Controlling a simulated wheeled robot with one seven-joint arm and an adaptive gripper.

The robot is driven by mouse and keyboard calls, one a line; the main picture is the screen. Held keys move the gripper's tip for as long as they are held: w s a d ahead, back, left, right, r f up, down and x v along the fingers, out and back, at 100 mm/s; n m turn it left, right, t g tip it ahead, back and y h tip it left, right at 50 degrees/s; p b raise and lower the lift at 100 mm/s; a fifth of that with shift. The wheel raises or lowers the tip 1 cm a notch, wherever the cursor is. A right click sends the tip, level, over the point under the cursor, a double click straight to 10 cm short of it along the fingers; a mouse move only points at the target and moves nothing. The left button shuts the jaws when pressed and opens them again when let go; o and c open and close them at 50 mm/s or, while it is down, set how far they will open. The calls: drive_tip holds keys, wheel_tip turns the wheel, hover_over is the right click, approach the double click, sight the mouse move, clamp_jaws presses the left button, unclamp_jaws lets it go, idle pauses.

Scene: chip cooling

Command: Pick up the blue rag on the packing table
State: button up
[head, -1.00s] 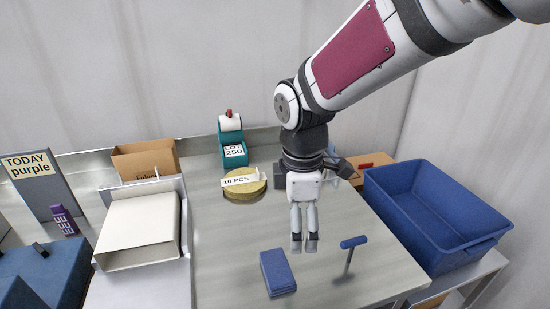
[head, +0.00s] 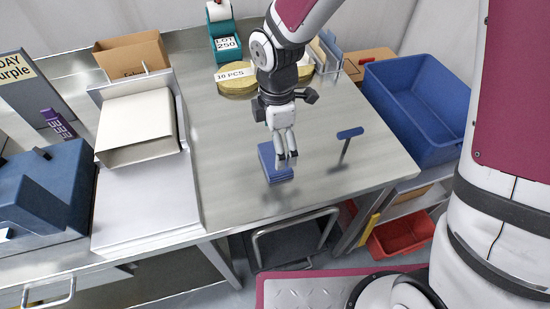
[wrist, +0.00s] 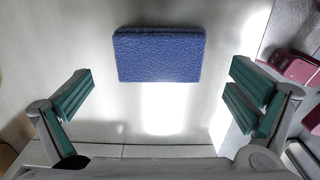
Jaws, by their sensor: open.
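The blue rag (head: 268,174) is a folded, block-like pad lying flat on the packing table (head: 225,190), near its front edge. In the wrist view the rag (wrist: 159,54) is upper centre, between and beyond the two sides of my gripper. My gripper (head: 286,162) points down over the rag in the head view and hides part of it. In the wrist view my gripper (wrist: 160,100) is wide open with green finger pads, and nothing is between them. The rag appears apart from the fingers.
A blue bin (head: 420,100) is at the right. A yellow disc stack (head: 238,86) and a teal label dispenser (head: 226,45) stand behind. A white box (head: 137,125) is left. The table left of the rag is clear.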

drive_tip(key=shift+s+a+f, duration=0.1)
drive_tip(key=shift+a+f, duration=0.05)
drive_tip(key=shift+f, duration=2.2)
drive_tip(key=c, duration=0.8)
drive_tip(key=shift+r, duration=0.15)
drive_tip(key=shift+c, duration=0.2)
